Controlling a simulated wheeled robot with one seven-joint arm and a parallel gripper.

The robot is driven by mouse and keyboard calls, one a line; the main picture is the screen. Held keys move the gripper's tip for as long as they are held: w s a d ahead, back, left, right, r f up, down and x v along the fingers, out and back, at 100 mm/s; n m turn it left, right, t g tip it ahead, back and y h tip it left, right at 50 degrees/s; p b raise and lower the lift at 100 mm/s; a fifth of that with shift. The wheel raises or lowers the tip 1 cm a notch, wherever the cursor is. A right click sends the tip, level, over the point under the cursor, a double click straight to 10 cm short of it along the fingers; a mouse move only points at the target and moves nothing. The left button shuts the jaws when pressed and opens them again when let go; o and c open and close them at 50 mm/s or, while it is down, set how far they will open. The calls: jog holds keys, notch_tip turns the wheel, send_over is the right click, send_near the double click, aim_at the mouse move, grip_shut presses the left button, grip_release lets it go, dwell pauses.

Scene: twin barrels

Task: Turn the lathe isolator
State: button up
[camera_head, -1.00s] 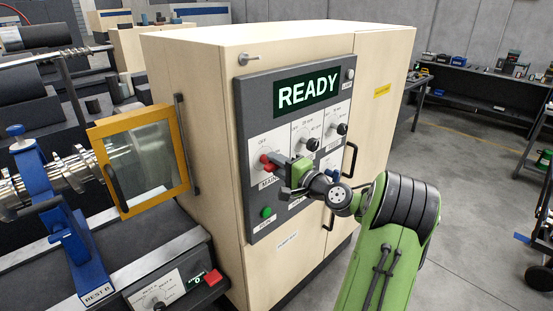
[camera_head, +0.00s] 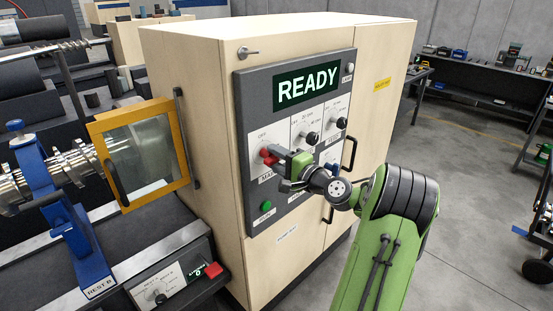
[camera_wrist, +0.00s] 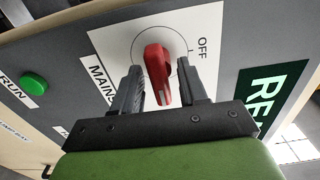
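The lathe isolator is a red rotary handle (camera_head: 268,155) on a white plate labelled MAINS, at the left of the cabinet's dark control panel. In the wrist view the red handle (camera_wrist: 158,72) stands out from the plate, with an OFF mark to its upper right. My gripper (camera_wrist: 159,68) is open, with one finger on each side of the handle and narrow gaps showing. In the head view my gripper (camera_head: 281,170) is in front of the panel, and it partly hides the MAINS plate.
A READY display (camera_head: 307,85) is above the switches. Two black knobs (camera_head: 313,138) (camera_head: 341,123) are to the right of the isolator. A green RUN button (camera_head: 266,206) is below it. An orange-framed guard (camera_head: 140,155) and blue rest (camera_head: 60,200) are at left.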

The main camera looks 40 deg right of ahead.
jog(key=shift+s, duration=0.15)
jog(key=s+b, duration=0.2)
jog(key=s, duration=1.3)
jog(key=shift+s+d+b, duration=0.2)
jog(key=shift+s+b, duration=0.05)
jog(key=shift+b, duration=0.05)
jog(key=w+a+f+n+g+y, duration=0.1)
jog(key=w+a+f+n+g, duration=0.2)
jog(key=a, duration=0.5)
jog(key=w+a+f+n+g+y, duration=0.1)
jog(key=a+n+g, duration=0.3)
jog(key=a, duration=0.4)
jog(key=w+a+f+n+g+y, duration=0.1)
jog(key=w+a+f+n+g, duration=0.2)
jog(key=a, duration=0.5)
jog(key=s+a+r+n+g+h, duration=0.1)
jog(key=s+a+n, duration=0.2)
jog(key=s, duration=0.5)
jog(key=s+a+r+n+g+h, duration=0.1)
jog(key=s+a+n, duration=0.3)
jog(key=s, duration=0.5)
jog(key=shift+s+n+h, duration=0.2)
jog(key=shift+n+h, duration=0.2)
jog(key=shift+h, duration=0.4)
